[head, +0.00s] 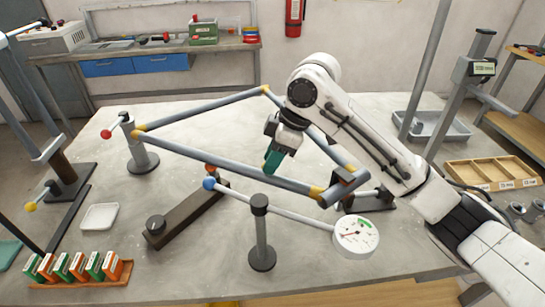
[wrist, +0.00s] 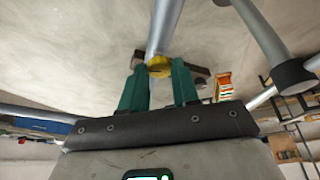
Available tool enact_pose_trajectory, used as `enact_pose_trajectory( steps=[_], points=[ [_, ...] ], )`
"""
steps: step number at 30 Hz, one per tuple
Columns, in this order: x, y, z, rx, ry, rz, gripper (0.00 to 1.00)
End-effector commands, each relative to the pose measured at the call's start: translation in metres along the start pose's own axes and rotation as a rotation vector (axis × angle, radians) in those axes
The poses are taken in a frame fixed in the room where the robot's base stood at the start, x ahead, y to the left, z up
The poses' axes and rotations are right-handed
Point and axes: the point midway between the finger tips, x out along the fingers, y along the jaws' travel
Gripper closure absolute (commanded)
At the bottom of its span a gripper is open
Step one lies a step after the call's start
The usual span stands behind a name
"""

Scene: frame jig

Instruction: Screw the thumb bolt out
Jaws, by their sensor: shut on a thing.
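My gripper (head: 271,168) has its green fingers pointing down beside the long near grey tube (head: 225,161) of the frame. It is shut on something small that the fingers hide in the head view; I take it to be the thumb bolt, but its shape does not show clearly. In the wrist view the two green fingers (wrist: 159,75) stand either side of a round yellow part (wrist: 159,66) at the end of a grey tube (wrist: 164,25). I cannot tell whether this yellow part is between the fingertips or beyond them.
A white dial gauge (head: 356,236) is at the front. A rack of orange and green boxes (head: 78,268) and a white tray (head: 99,216) lie left. A wooden compartment tray (head: 490,172) is right.

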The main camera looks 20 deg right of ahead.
Motion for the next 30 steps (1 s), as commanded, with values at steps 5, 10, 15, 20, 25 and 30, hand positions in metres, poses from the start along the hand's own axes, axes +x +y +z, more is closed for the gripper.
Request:
enact_pose_trajectory(
  steps=[5, 10, 15, 20, 25, 30],
  points=[
    [-0.0007, 0.0004, -0.0004, -0.023, 0.0, -0.011, 1.0],
    [-0.0014, 0.0011, -0.0013, -0.094, 0.001, -0.041, 1.0],
    [-0.0011, 0.0025, -0.0014, -0.202, 0.001, -0.087, 1.0],
    [-0.0004, 0.0034, -0.0016, -0.309, 0.001, -0.132, 1.0],
    [0.0002, 0.0045, -0.0015, -0.405, 0.001, -0.171, 1.0],
    [0.0004, 0.0054, -0.0013, -0.47, 0.0, -0.197, 1.0]
  ],
)
